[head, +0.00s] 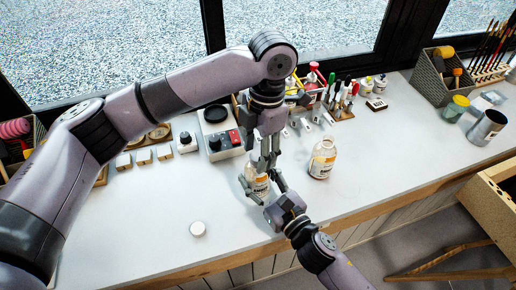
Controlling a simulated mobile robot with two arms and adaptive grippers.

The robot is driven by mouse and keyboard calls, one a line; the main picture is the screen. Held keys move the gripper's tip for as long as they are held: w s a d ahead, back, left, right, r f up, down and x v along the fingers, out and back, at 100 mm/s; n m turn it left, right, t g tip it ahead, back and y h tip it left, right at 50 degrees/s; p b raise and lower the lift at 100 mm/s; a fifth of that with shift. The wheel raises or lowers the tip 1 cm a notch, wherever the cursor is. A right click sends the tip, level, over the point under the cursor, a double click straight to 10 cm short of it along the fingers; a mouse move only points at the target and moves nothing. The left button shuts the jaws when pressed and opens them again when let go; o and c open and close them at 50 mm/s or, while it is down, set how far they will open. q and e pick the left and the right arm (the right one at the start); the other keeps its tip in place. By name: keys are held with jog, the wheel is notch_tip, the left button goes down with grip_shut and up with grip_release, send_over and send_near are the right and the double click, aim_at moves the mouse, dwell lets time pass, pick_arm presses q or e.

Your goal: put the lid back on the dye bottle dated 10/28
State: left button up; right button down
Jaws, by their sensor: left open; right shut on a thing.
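A small bottle (257,187) with an orange and white label stands on the white worktop, partly hidden by both grippers. My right gripper (262,189) reaches in from the lower right and is shut on this bottle. My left gripper (264,164) points down from above, open, with its fingers at the top of the same bottle. I cannot see whether a lid is there. A second, similar bottle (322,160) stands apart to the right. A round white lid (198,229) lies on the worktop to the left front. The dates on the labels are too small to read.
A device with dark and red knobs (222,145) and small white blocks (143,157) stand at the back left. A rack of colourful tools (312,90) is behind the grippers. A metal cup (487,127) stands at the far right. The worktop around the lid is clear.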

pick_arm(q)
jog(key=shift+r, duration=2.25)
jog(key=shift+c, duration=0.4)
